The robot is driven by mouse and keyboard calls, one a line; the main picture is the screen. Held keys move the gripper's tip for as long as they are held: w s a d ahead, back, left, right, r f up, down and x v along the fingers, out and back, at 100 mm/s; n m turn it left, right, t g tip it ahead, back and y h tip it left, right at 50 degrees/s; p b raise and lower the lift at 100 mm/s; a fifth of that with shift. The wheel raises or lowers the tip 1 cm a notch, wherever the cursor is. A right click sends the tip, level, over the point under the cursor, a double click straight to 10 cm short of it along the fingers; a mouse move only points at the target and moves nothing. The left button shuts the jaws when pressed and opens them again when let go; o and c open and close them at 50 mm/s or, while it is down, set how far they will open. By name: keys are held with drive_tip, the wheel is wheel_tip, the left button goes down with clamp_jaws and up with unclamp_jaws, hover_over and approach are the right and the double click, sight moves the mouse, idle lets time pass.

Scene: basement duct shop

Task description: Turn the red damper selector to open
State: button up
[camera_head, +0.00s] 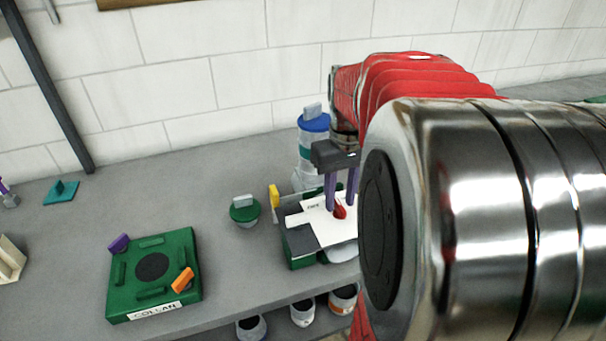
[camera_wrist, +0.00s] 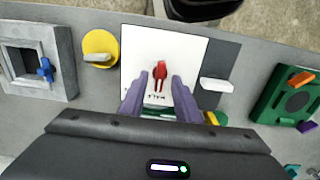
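The red damper selector (camera_wrist: 160,70) sits on a white plate (camera_wrist: 192,48) in the wrist view. Its long axis lies roughly up and down in that picture. Small dark lettering shows just below it, too small to read surely. In the head view the selector (camera_head: 340,212) is a small red shape on the white plate (camera_head: 312,222), partly hidden by my fingers. My gripper (camera_wrist: 159,80) has two purple fingers, apart, one on each side of the selector's lower end. In the head view my gripper (camera_head: 341,203) points down over the plate. I cannot tell if the fingers touch the selector.
A yellow knob (camera_wrist: 98,45) and a grey frame with a blue handle (camera_wrist: 46,70) lie left in the wrist view. A green collar block (camera_head: 125,290) stands left in the head view. A blue-topped canister (camera_head: 313,124) stands behind my gripper. The bench (camera_head: 75,235) has clear room at left.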

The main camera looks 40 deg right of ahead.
drive_tip(key=shift+f, duration=0.45)
